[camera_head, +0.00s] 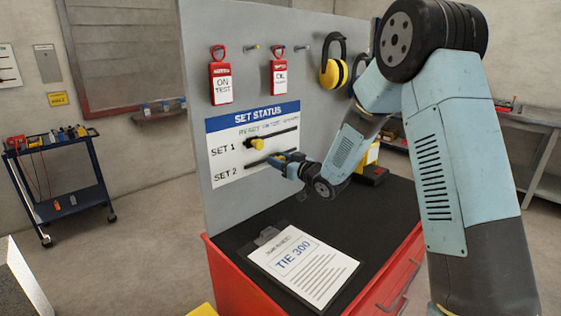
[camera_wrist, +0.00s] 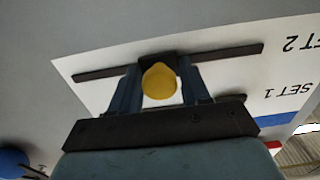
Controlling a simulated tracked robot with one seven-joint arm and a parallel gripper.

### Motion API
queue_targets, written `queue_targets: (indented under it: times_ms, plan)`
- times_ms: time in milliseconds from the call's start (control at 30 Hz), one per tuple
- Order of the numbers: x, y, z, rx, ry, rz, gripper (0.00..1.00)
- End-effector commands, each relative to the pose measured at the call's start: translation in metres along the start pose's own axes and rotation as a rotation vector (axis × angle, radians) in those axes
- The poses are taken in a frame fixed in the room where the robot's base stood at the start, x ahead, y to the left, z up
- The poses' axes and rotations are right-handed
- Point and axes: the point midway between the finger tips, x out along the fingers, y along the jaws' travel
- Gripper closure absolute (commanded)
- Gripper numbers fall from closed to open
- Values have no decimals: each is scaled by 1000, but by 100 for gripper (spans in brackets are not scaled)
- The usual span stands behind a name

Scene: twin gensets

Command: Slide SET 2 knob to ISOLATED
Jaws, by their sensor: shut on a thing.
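The SET STATUS board (camera_head: 252,117) is fixed to a grey upright panel and has two dark horizontal slots, SET 1 above SET 2. A yellow knob (camera_head: 257,143) sits on the SET 1 slot. My gripper (camera_head: 283,158) is at the SET 2 slot, right of and below that knob. In the wrist view, which is upside down, my gripper (camera_wrist: 160,88) is shut on the yellow SET 2 knob (camera_wrist: 160,80), with a jaw on each side. This knob is near the middle of its slot (camera_wrist: 225,53). The position headings are too small to read surely.
Red tags (camera_head: 221,83) and yellow ear defenders (camera_head: 334,73) hang above the board. A clipboard (camera_head: 300,268) lies on the black top of a red cabinet (camera_head: 222,275) below. A blue trolley (camera_head: 75,205) stands at left, with open floor between.

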Motion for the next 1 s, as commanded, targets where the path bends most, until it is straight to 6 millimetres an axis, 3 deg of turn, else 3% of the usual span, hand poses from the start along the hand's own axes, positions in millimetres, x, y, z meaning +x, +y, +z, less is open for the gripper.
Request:
queue_targets:
  times_ms: [267,700,1000]
  plan:
    - [0,9,0,1,0,3,100]
    - [0,88,0,-1,1,2,100]
    - [-1,96,0,0,0,4,100]
